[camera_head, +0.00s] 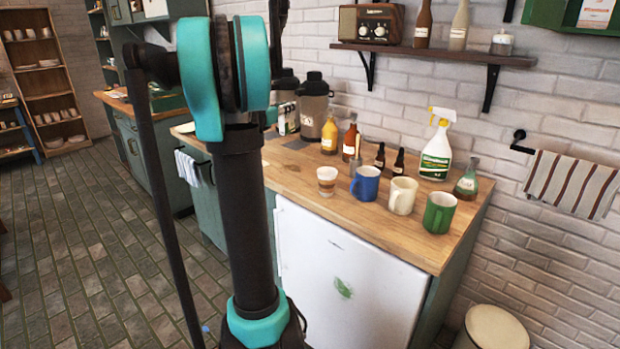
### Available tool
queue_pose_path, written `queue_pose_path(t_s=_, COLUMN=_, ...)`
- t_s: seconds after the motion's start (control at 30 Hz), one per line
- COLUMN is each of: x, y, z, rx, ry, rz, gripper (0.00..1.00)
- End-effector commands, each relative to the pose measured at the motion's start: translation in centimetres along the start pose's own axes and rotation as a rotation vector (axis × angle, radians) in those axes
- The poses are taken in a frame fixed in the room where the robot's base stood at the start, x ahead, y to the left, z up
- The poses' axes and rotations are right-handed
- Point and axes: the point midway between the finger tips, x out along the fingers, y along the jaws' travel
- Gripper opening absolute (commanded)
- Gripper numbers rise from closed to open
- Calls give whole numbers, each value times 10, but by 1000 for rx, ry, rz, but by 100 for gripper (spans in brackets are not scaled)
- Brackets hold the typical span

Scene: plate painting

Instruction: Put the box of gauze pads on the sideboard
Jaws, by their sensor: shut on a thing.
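My gripper is not in view; only my arm's dark links and teal joints show, crossing the left middle of the picture down to the bottom edge. A wooden-topped cabinet run (400,234) stands along the brick wall, with green sides and a white door below. I cannot tell whether this is the sideboard. Part of its left end is hidden behind my arm.
A shelf (430,52) hangs above. A round bin (492,328) stands at lower right. The left floor is open.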

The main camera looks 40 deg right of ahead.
Motion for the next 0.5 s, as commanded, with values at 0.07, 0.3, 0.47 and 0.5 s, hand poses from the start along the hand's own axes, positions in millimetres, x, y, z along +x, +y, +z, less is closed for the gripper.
queue_pose_path(t_s=0.07, x=8, y=-34, z=16, rx=0, ry=0, rz=-78, gripper=0)
queue_pose_path(t_s=0.3, x=14, y=-84, z=39, rx=1, ry=-1, rz=-201, gripper=0)
queue_pose_path(t_s=0.47, x=14, y=-88, z=22, rx=1, ry=-1, rz=-214, gripper=0)
queue_pose_path(t_s=0.5, x=14, y=-88, z=14, rx=1, ry=-1, rz=-214, gripper=0)
